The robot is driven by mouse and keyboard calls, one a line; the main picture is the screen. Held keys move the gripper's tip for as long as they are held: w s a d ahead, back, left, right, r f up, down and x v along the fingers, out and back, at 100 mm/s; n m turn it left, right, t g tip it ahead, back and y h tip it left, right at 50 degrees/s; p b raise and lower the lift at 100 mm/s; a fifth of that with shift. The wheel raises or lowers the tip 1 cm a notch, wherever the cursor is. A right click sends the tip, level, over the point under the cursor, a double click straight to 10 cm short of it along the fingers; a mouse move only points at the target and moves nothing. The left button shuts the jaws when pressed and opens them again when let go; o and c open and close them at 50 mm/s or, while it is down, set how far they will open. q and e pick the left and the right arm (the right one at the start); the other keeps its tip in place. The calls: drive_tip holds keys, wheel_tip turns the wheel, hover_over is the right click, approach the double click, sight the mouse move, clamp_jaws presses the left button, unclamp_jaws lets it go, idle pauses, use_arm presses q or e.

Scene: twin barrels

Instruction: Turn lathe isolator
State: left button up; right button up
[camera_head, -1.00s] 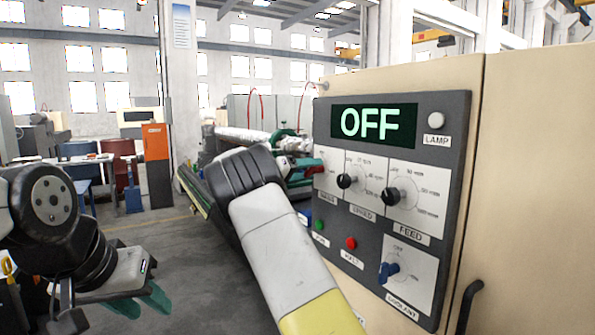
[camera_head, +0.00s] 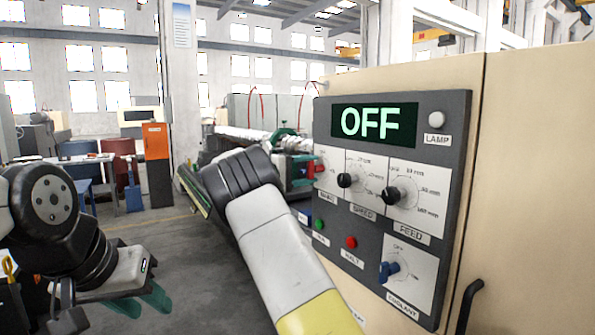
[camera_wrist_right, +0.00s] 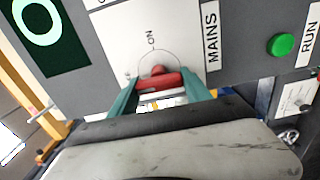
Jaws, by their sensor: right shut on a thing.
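The red mains isolator knob (camera_head: 319,168) sits at the left edge of the grey control panel (camera_head: 455,180). In the right wrist view the knob (camera_wrist_right: 158,82) lies between the green fingers of my right gripper (camera_wrist_right: 161,96), which is shut on it. Its bar runs roughly along the picture's width; the ON mark (camera_wrist_right: 151,40) is above it. In the head view my right gripper (camera_head: 303,170) reaches the knob from the left. The panel display (camera_head: 374,123) reads OFF. My left gripper (camera_head: 143,305) hangs at lower left, away from the panel, its fingers apart and empty.
Black speed (camera_head: 345,181) and feed (camera_head: 392,196) knobs sit right of the isolator. A green run button (camera_head: 319,225), red halt button (camera_head: 351,242) and blue coolant knob (camera_head: 389,269) are below. A dark handle (camera_head: 468,305) is at lower right.

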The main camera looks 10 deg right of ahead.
idle(0.6)
drive_tip(key=o, duration=1.4)
drive_tip(key=shift+c, duration=0.2)
drive_tip(key=v, duration=0.7)
drive_tip(key=shift+a, duration=0.4)
drive_tip(key=shift+s, duration=0.1)
